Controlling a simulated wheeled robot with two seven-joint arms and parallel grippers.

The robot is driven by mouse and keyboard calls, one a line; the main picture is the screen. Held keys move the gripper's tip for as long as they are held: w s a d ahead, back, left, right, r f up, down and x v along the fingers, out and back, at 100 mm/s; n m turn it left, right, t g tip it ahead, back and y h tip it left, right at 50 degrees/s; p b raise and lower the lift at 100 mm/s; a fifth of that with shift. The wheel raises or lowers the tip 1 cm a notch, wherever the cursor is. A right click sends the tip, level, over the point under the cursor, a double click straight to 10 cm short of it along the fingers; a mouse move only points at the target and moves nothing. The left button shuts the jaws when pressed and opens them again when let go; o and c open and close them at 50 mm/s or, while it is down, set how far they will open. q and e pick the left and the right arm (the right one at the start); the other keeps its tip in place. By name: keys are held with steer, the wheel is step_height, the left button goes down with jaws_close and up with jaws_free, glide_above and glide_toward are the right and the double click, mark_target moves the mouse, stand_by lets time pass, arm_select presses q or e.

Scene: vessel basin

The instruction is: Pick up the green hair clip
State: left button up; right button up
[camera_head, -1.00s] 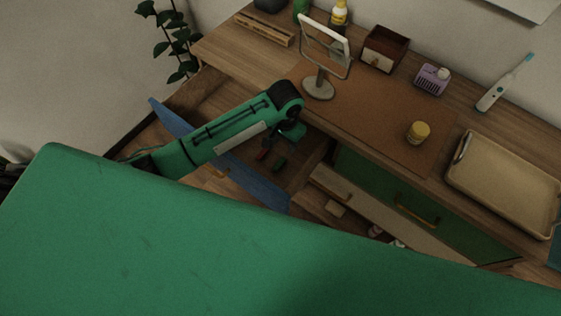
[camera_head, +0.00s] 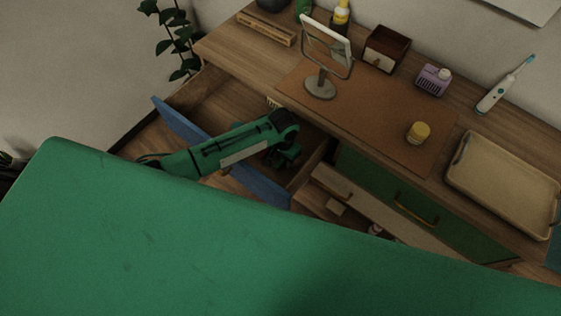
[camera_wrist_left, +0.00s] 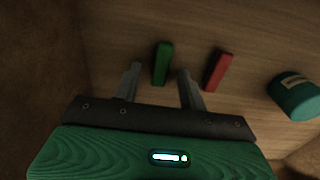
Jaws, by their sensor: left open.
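The green hair clip (camera_wrist_left: 162,63) lies on the wooden drawer floor in the left wrist view. It shows between the two grey fingers, near their tips and a little beyond them. My left gripper (camera_wrist_left: 158,70) is open and empty above the drawer floor. In the head view my left gripper (camera_head: 285,160) reaches down into the open drawer with the blue front (camera_head: 180,125). My own arm hides the clip there. My right gripper is not in view.
A red clip (camera_wrist_left: 218,71) lies just right of the green one, close to the right finger. A teal cylinder (camera_wrist_left: 297,96) lies farther right. The drawer side wall (camera_head: 308,168) is near my gripper. A mirror (camera_head: 321,84) stands on the desktop above.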

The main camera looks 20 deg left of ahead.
arm_select(q)
jaws_close()
steer(key=shift+r, duration=0.1)
